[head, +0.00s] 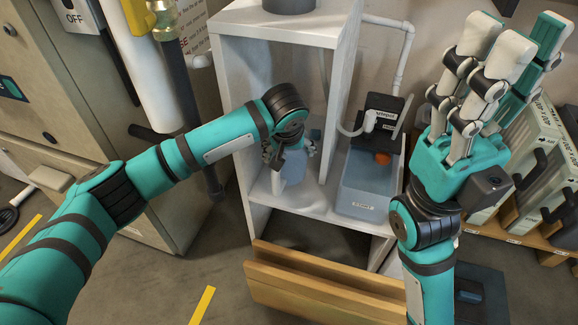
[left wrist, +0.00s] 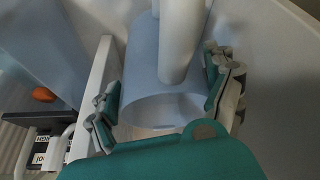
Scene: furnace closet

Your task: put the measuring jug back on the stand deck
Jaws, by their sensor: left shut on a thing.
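The measuring jug (head: 294,170) is pale blue and see-through, inside the left bay of the white stand. My left gripper (head: 287,140) reaches in from the left and is shut on it, hiding its upper part. In the left wrist view the jug (left wrist: 140,85) sits between the fingers (left wrist: 165,95), its round rim facing the camera. The stand deck (head: 318,205) is the white shelf below the jug; I cannot tell whether they touch. My right gripper (head: 512,50) is raised at the right, fingers up and apart, empty.
A blue tank (head: 368,208) with a black pump (head: 381,115) and an orange float (head: 383,158) stands right of the divider (head: 340,100). An open wooden drawer (head: 320,292) juts out below. A grey cabinet (head: 60,110) is left; boxed filters (head: 535,170) are right.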

